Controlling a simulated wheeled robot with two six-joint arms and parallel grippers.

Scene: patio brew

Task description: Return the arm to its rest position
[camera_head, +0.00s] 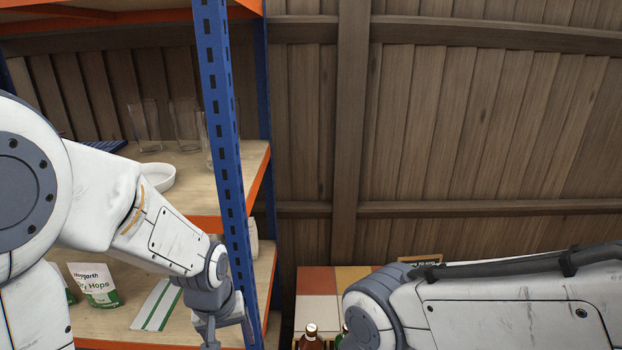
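My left arm comes in from the left, in front of the shelf rack. Its wrist and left gripper (222,328) hang near the lower shelf, beside the blue post, and I cannot tell whether the fingers are open or shut. Nothing is clearly seen held in it. My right arm spans the lower right of the view, and its gripper is out of view.
The rack has a blue post (219,120) and orange-edged shelves. Glasses (186,122) and a white dish (158,177) stand on the middle shelf. A hops bag (94,285) and a green-striped white item (157,304) are below. Bottles (311,338) stand by a tiled surface (317,281).

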